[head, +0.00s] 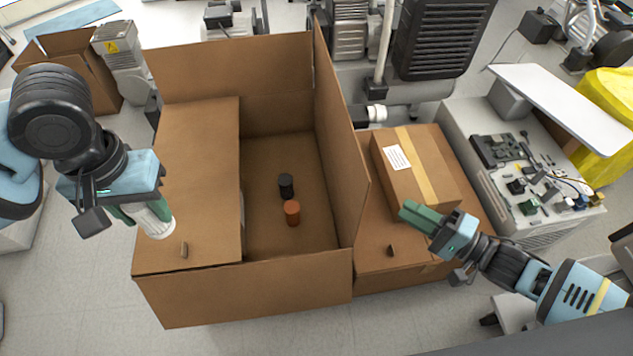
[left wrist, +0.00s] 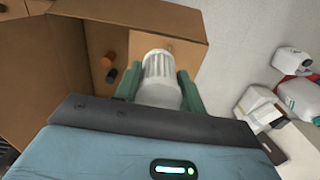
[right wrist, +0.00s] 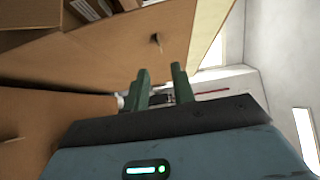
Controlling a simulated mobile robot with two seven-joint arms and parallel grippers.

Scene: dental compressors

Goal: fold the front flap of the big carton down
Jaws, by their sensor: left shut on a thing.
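The big carton (head: 250,290) stands open in the middle of the head view. Its left flap (head: 195,190) lies folded inward; the back flap (head: 235,70) and right flap (head: 338,130) stand up. At the front, a brown panel drops from the rim; I cannot tell whether it is the front flap or the wall. My left gripper (head: 140,215) is shut on a white ribbed cylinder (head: 157,219), near the carton's left edge; it also shows in the left wrist view (left wrist: 160,80). My right gripper (head: 424,217) is open and empty, right of the carton.
A black cylinder (head: 286,186) and an orange one (head: 292,212) stand inside the carton. A taped box (head: 412,175) rests on a brown carton surface (head: 375,262) at the right. A grey bench (head: 470,175) with electronics is further right. Compressors stand behind.

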